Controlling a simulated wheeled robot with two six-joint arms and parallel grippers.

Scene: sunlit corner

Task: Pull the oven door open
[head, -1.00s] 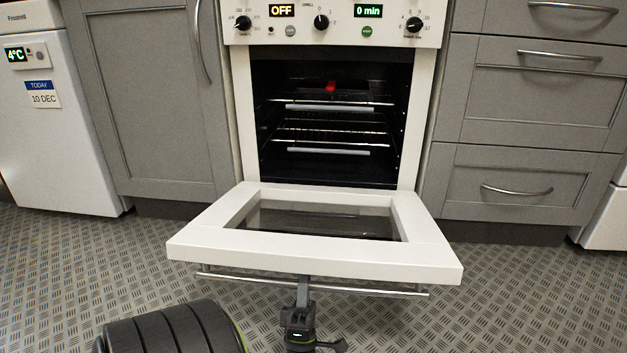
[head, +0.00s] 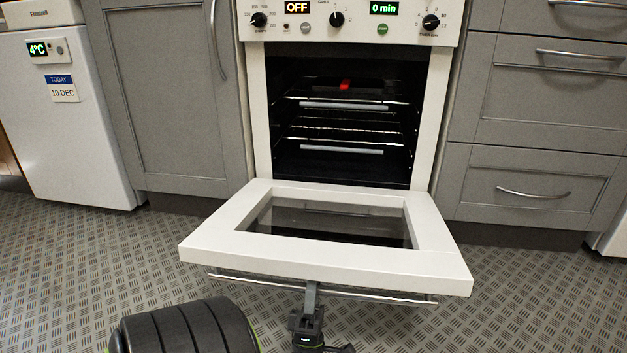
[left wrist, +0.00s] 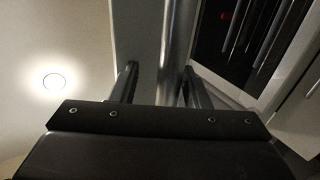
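The white oven door (head: 330,258) is folded far down, nearly level, in front of the oven (head: 262,120), whose dark inside with racks shows. The metal handle bar (head: 250,280) runs below the door's front edge. My left gripper (head: 311,290) is at the middle of that handle, under the door edge. In the left wrist view, the handle (left wrist: 177,45) passes between my two fingers (left wrist: 160,84), close to the right finger. A gap shows on its left side, so the fingers look open around it. My right gripper is not in view.
Grey cabinets stand left (head: 180,100) and right (head: 540,120) of the oven. A white fridge (head: 75,140) is at the far left. The patterned metal floor (head: 70,270) is clear around the door.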

